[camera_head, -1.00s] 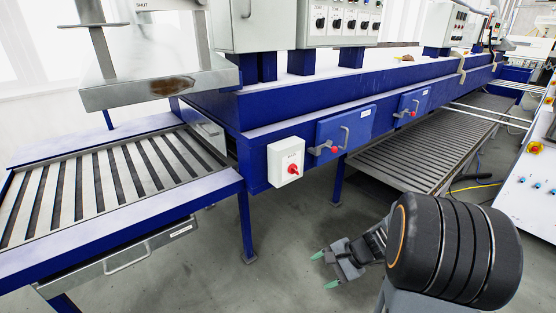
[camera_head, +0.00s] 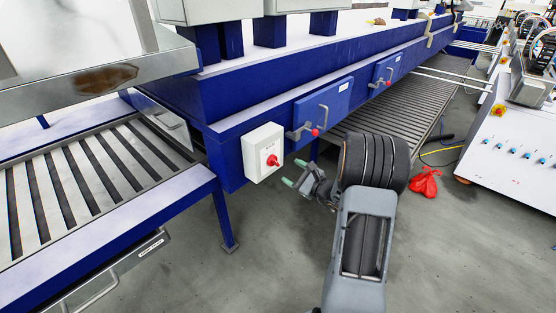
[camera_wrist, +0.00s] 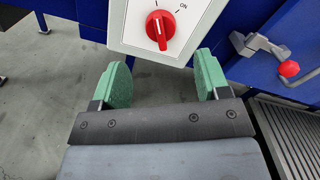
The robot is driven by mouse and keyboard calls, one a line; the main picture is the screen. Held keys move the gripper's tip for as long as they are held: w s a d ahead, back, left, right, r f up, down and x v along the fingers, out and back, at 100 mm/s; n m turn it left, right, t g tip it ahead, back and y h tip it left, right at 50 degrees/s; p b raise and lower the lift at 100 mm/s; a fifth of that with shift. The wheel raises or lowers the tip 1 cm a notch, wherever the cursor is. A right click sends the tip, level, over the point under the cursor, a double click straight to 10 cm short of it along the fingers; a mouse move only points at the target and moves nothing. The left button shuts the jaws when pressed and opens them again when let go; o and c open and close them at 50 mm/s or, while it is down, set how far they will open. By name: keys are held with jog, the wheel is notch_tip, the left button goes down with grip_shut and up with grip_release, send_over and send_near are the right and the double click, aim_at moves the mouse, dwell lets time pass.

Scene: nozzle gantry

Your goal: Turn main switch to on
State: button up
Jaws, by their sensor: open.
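The main switch is a red rotary knob (camera_head: 272,160) on a white box (camera_head: 263,143) fixed to the blue machine frame. In the wrist view the knob (camera_wrist: 160,27) stands near the top middle, its pointer roughly upright, with the "ON" mark to its upper right. My gripper (camera_head: 294,173) is open and empty, just right of and slightly below the box in the head view. In the wrist view its two green fingertips (camera_wrist: 158,80) are spread below the knob, to its left and right, with no visible contact. The knob is not between the fingers.
A blue door (camera_head: 323,109) with a metal latch and red knob is right of the box. A white control cabinet (camera_head: 515,150) and a red bag (camera_head: 425,184) are right. Floor in front is clear.

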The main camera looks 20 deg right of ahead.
aim_at(277, 163)
jog(key=p+x, duration=0.1)
jog(key=x, duration=0.7)
jog(key=shift+w+p, duration=0.2)
jog(key=shift+p, duration=0.1)
jog(key=shift+c, duration=0.3)
